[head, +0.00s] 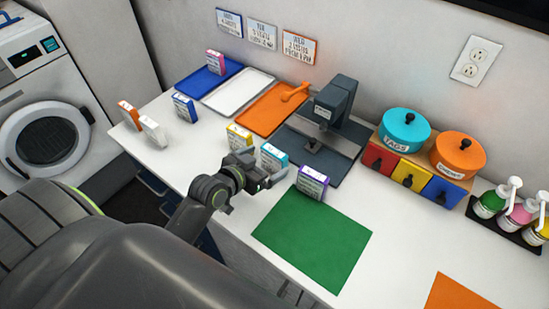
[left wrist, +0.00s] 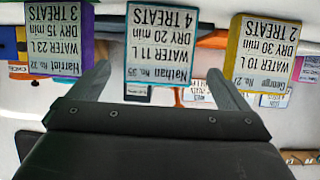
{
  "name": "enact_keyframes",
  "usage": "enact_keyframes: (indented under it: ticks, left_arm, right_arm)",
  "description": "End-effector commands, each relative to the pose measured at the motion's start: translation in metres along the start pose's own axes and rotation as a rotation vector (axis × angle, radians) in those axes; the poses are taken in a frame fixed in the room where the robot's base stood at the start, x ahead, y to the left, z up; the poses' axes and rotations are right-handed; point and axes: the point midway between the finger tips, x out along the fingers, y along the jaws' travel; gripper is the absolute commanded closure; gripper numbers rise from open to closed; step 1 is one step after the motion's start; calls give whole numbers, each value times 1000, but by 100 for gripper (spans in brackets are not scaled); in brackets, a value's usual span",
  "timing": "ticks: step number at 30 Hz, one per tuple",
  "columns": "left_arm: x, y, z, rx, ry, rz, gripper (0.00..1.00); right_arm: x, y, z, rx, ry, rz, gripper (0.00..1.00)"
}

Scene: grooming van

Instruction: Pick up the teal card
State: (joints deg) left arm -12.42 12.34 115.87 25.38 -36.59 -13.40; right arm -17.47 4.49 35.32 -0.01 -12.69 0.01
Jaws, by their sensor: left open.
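The teal card (head: 273,157) stands upright on the white counter, between a yellow card (head: 239,136) and a purple card (head: 312,183). My left gripper (head: 267,172) is open just in front of the teal card. In the left wrist view, the teal card (left wrist: 160,47) appears upside down, with printed text, ahead of and between the spread fingers of the left gripper (left wrist: 158,72). The purple card (left wrist: 60,40) is at the left there and the yellow card (left wrist: 262,55) at the right. Whether the fingers touch the teal card I cannot tell. My right gripper is not in view.
A grey press-like device (head: 334,108) stands behind the cards. A green mat (head: 313,240) lies in front on the counter. Blue (head: 208,80), white (head: 238,92) and orange (head: 270,112) trays lie at the back left. Colored drawers (head: 407,178) with lidded pots stand right.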

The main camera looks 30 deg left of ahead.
Motion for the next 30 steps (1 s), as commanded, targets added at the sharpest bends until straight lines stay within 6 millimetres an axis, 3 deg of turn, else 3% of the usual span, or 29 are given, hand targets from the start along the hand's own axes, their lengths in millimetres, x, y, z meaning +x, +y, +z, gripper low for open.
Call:
enact_keyframes:
  ticks: [5,21,30]
  left_arm:
    - [12,0,0,-1,-1,1,2]
    - [61,2,-3,-2,-1,-1,2]
    - [64,2,-3,-1,0,-1,2]
  right_arm:
    - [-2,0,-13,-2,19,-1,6]
    - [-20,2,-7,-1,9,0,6]
    - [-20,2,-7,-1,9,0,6]
